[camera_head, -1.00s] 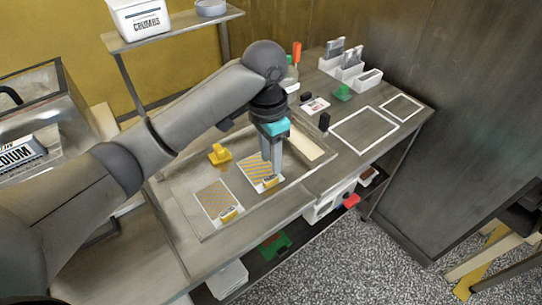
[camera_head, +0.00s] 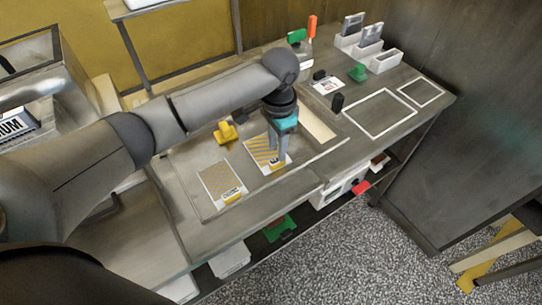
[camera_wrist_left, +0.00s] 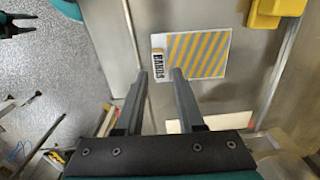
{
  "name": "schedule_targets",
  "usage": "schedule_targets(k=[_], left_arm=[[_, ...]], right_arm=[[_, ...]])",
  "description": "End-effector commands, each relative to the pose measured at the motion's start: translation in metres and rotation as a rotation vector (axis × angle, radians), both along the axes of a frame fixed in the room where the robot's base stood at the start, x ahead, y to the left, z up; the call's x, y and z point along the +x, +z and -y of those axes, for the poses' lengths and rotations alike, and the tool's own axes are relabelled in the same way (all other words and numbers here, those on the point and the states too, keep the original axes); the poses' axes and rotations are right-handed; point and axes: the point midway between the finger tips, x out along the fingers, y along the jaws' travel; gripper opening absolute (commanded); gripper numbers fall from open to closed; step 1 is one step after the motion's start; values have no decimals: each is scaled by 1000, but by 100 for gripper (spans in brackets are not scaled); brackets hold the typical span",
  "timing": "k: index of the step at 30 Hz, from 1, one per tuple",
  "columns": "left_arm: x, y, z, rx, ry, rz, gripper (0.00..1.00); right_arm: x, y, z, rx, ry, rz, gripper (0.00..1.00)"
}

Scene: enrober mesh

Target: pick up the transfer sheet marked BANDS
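The transfer sheet marked BANDS (camera_head: 260,148) lies flat in the metal tray (camera_head: 179,180), with diagonal orange and grey stripes. In the left wrist view it is the striped sheet (camera_wrist_left: 205,55), and its white label reads BANDS (camera_wrist_left: 158,63). My left gripper (camera_head: 280,156) points down over the label end and hides part of the sheet. In the left wrist view the gripper (camera_wrist_left: 160,74) is open, its fingertips apart on either side below the label, with nothing between them. I cannot tell the exact height of the fingertips.
A second patterned sheet (camera_head: 217,178) lies left of the BANDS sheet. A yellow handled tool (camera_head: 226,132) stands behind them. A pale strip (camera_head: 317,122) lies to the right. A green block (camera_head: 357,72) and white holders (camera_head: 384,61) stand farther back. White-outlined areas (camera_head: 380,113) are empty.

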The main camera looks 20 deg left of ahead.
Motion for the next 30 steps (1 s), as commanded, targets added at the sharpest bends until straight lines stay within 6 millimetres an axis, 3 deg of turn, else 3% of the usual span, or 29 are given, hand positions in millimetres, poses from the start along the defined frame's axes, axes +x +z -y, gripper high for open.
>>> schedule_targets(k=[7, 17, 27, 30], left_arm=[[-2, -39, 1, 2, -1, -4, 38], [-1, -45, 1, 1, -1, -1, 38], [-1, -45, 1, 1, -1, -1, 0], [-1, -45, 1, 1, -1, -1, 0]], right_arm=[[2, -8, 0, 1, 0, 4, 50], [1, -9, -1, 2, 1, 3, 50], [-1, -9, -1, 1, 1, -1, 50], [-2, -9, -1, 0, 1, -2, 50]])
